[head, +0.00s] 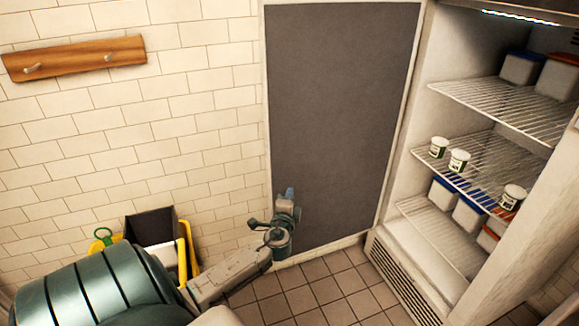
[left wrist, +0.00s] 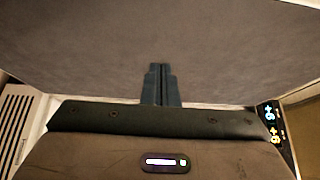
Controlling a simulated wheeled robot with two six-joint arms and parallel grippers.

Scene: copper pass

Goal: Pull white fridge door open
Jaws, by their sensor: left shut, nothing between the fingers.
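The white fridge (head: 400,255) stands at the right with its interior lit and in view. Its door (head: 340,110) is swung wide open to the left, showing a dark grey inner panel with a pale rim. My left gripper (head: 289,194) is in front of the lower left part of this panel, near the door's free edge. In the left wrist view the fingers (left wrist: 160,84) are shut together with nothing between them, and the grey panel (left wrist: 160,35) fills the upper part. I cannot tell whether the fingertips touch the panel. My right gripper is not in view.
Wire shelves (head: 500,95) hold several white tubs (head: 459,160) and lidded boxes. A wooden peg rail (head: 75,58) hangs on the tiled wall. A yellow and dark cart (head: 186,250) stands at the lower left. Tiled floor (head: 335,285) before the fridge is clear.

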